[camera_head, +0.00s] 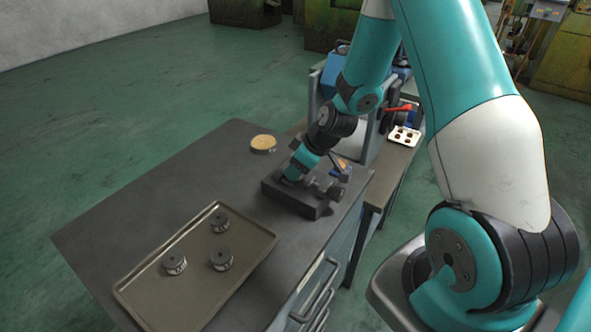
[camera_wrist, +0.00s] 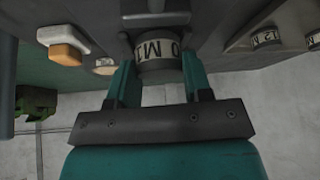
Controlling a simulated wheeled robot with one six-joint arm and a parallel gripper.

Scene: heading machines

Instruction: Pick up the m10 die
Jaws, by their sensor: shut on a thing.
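In the wrist view my gripper (camera_wrist: 158,76) is shut on a round grey die (camera_wrist: 158,66). A pale band around the die carries black letters that read "0 M1", fitting m10. One teal finger presses on each side of it. In the head view my gripper (camera_head: 293,172) is low over a dark metal block on the table, and the arm hides the held die. I cannot tell whether the die touches the block.
The grey table (camera_head: 150,205) holds a tray (camera_head: 195,290) with three similar dies (camera_head: 221,258), a yellowish round object (camera_head: 263,143) and the dark block (camera_head: 300,200) with its clamp parts. A small white tray (camera_head: 404,136) lies beyond. Table space left of the block is clear.

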